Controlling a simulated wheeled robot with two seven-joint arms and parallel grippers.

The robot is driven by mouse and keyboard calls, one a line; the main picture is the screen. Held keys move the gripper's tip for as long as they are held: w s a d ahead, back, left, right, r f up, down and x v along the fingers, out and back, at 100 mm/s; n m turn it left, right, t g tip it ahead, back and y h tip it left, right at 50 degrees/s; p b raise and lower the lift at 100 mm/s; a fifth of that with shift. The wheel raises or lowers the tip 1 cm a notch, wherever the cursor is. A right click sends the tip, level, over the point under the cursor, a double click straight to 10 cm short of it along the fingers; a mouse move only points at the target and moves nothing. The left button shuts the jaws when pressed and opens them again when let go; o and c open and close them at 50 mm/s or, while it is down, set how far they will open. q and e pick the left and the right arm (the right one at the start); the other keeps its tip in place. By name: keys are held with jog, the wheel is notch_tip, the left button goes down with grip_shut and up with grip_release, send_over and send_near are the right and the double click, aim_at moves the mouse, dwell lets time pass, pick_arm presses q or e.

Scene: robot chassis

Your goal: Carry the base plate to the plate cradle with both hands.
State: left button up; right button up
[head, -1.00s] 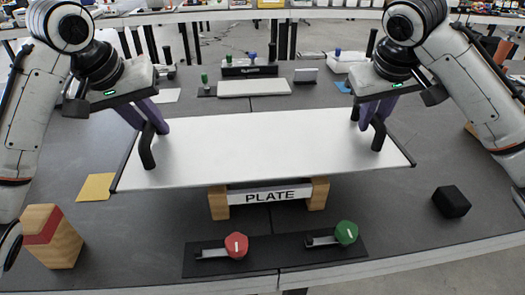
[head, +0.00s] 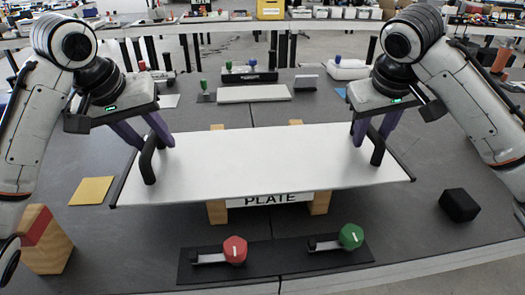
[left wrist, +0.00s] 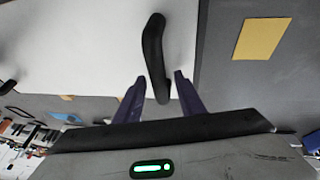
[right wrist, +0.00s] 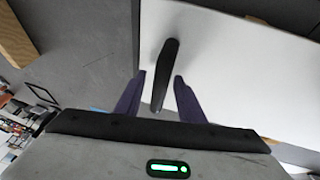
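The base plate (head: 260,165) is a wide white panel with black end edges and a black upright handle near each end. It lies flat over the plate cradle, whose wooden posts (head: 217,212) and PLATE label (head: 270,199) show below its near edge. Two post tops show at its far edge. My left gripper (head: 148,144) is open around the left handle (head: 148,165), with gaps beside it in the left wrist view (left wrist: 159,82). My right gripper (head: 372,142) is open around the right handle (head: 378,150), also with gaps in the right wrist view (right wrist: 160,82).
A dark strip with a red knob (head: 235,250) and a green knob (head: 351,236) lies in front. A wooden block with red (head: 45,242) stands front left, a black cube (head: 459,205) right. A yellow sheet (head: 91,190) lies left. Small items stand behind the plate.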

jog(key=shift+r, duration=0.1)
pick_arm(q)
jog(key=v, duration=1.2)
pick_arm(e)
jog(key=v, duration=1.2)
